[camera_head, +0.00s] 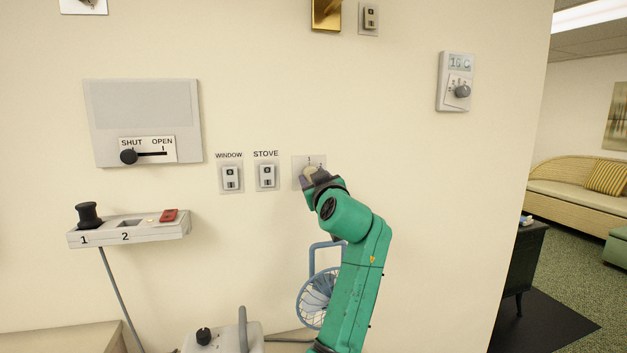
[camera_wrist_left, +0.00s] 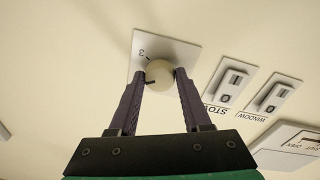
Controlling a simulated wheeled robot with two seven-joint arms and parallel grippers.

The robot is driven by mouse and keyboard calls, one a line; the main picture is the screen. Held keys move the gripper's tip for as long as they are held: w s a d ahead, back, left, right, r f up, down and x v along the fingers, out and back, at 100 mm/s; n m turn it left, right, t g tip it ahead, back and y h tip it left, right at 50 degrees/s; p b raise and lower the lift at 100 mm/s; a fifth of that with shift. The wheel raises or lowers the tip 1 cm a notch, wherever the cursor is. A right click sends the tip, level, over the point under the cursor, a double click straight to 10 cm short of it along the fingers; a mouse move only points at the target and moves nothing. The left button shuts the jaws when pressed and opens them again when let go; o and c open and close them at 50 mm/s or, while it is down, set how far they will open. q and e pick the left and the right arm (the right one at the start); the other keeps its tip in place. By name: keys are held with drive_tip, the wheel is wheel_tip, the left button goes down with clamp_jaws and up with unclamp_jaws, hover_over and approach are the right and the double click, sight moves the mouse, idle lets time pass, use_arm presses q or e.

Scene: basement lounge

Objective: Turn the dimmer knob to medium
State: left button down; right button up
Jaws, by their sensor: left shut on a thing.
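The dimmer knob (camera_wrist_left: 159,73) is a round cream knob on a pale square wall plate (camera_wrist_left: 182,50), seen in the left wrist view. My left gripper (camera_wrist_left: 157,78) is shut on the knob, one dark finger on each side. In the head view the plate (camera_head: 299,162) is right of the STOVE switch, and my left gripper (camera_head: 309,178) covers much of the knob. I cannot read the knob's exact setting. My right gripper is not in view.
The WINDOW switch (camera_head: 231,178) and STOVE switch (camera_head: 267,176) are left of the knob. A SHUT/OPEN slider panel (camera_head: 143,100) and a shelf (camera_head: 150,233) are farther left. A blue fan (camera_head: 316,298) stands below, behind my arm. A thermostat (camera_head: 455,82) is at upper right.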

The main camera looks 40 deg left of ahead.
use_arm(q)
drive_tip(key=shift+c, duration=1.8)
unclamp_jaws()
drive_tip(key=shift+d, duration=0.1)
drive_tip(key=b+v, duration=0.4)
drive_tip(key=v, duration=1)
drive_tip(key=shift+s+d, duration=0.15)
